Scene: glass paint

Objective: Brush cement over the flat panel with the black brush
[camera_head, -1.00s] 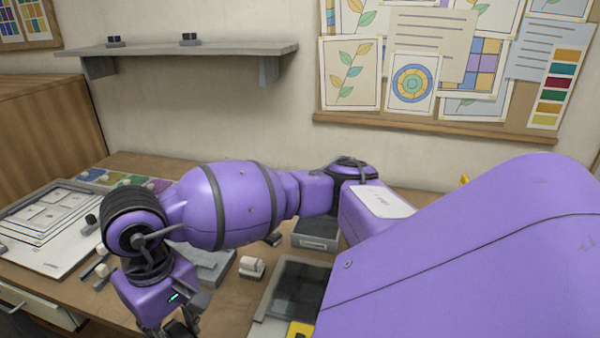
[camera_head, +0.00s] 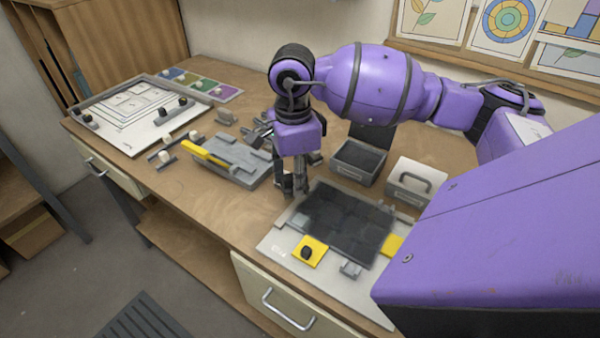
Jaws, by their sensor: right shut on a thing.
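The flat panel (camera_head: 345,225), dark with faint piece outlines, lies on a pale board (camera_head: 275,243) at the front right of the bench. My right gripper (camera_head: 291,186) points down at the panel's far left corner. It is shut on a dark, slim thing that looks like the black brush, mostly hidden by the fingers. I cannot tell whether its tip touches the panel. A dark open box (camera_head: 358,160) stands behind the panel; its contents are unclear. My left gripper is out of view.
Yellow clamp blocks (camera_head: 310,251) sit at the panel's edges. A grey tray with a yellow bar (camera_head: 205,153) lies left of my gripper. A grey handled block (camera_head: 409,182) stands right of the box. A framed board (camera_head: 125,112) is far left. Bare bench lies at front left.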

